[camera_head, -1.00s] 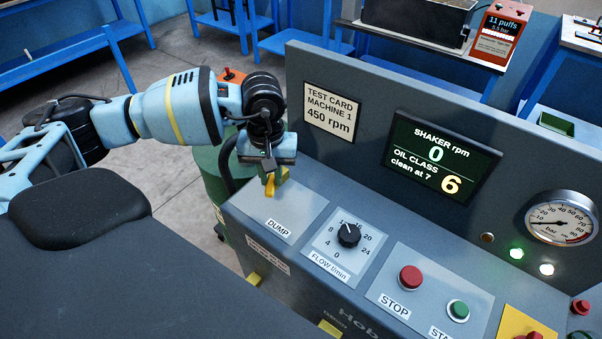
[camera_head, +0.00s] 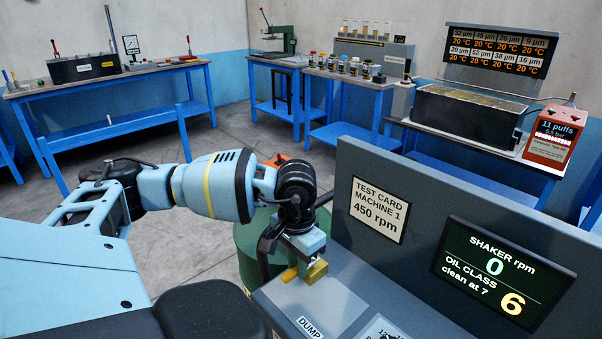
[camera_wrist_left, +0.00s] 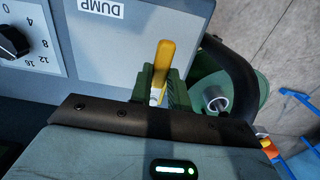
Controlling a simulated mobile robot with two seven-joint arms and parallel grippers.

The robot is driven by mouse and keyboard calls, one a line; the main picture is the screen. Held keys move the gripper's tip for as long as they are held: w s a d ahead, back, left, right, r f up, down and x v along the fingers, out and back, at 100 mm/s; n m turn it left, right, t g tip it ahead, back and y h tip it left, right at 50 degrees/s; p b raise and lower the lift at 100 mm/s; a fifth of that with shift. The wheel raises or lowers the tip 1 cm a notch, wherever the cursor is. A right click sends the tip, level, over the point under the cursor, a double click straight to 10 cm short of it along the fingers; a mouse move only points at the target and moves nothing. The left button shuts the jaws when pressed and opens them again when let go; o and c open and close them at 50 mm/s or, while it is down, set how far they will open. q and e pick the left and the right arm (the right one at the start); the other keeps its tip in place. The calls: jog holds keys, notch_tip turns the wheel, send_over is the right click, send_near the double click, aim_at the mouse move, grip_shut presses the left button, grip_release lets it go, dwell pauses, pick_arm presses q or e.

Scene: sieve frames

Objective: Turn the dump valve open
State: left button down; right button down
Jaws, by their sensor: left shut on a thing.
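The dump valve's yellow handle (camera_head: 289,274) is on the grey panel above the DUMP label (camera_head: 309,328), at the panel's left end. My left gripper (camera_head: 310,270) reaches down over it and is shut on it. In the left wrist view the yellow handle (camera_wrist_left: 163,60) stands out from between the dark green fingers (camera_wrist_left: 158,88), pointing up the picture beside the upside-down DUMP label (camera_wrist_left: 101,8). The valve's base is hidden behind the gripper. My right gripper is in neither view.
The machine's upright back panel (camera_head: 357,165) rises close to the right of my left gripper. A green drum (camera_head: 250,245) stands behind the arm. The flow knob (camera_wrist_left: 12,42) sits near the DUMP plate. Blue benches (camera_head: 110,95) line the far wall, with open floor before them.

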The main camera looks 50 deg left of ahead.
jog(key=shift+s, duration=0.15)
pick_arm(q)
jog(key=c, duration=1.3)
grip_release()
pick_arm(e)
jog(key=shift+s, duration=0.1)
pick_arm(q)
notch_tip(320, 180, up, 6)
jog(key=shift+r, duration=0.95)
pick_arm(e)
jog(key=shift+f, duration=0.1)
